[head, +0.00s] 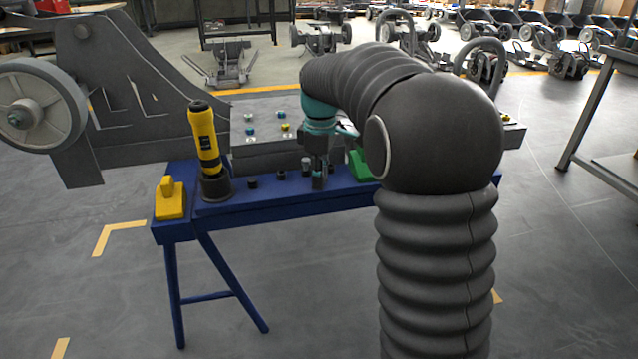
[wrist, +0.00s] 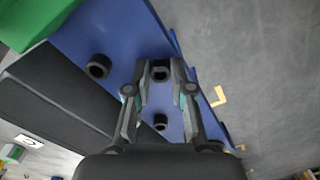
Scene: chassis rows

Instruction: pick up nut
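My gripper (wrist: 161,71) points down over the blue table in the wrist view, fingers spread apart. A dark nut (wrist: 160,75) with a round hole lies between the fingertips; whether they touch it I cannot tell. A second dark nut (wrist: 98,66) lies to the left, and a smaller-looking one (wrist: 160,122) shows between the fingers nearer the palm. In the head view my gripper (head: 318,181) is low at the table top, and dark nuts (head: 253,182) (head: 281,174) stand to its left. The nut between the fingers is hidden there.
The blue table (head: 225,212) also bears a yellow-black tool (head: 205,140) in a dark holder, a yellow block (head: 170,199) and a green object (head: 360,165). A grey panel (head: 265,152) with coloured pieces stands behind. A large grey chassis (head: 120,80) is at left.

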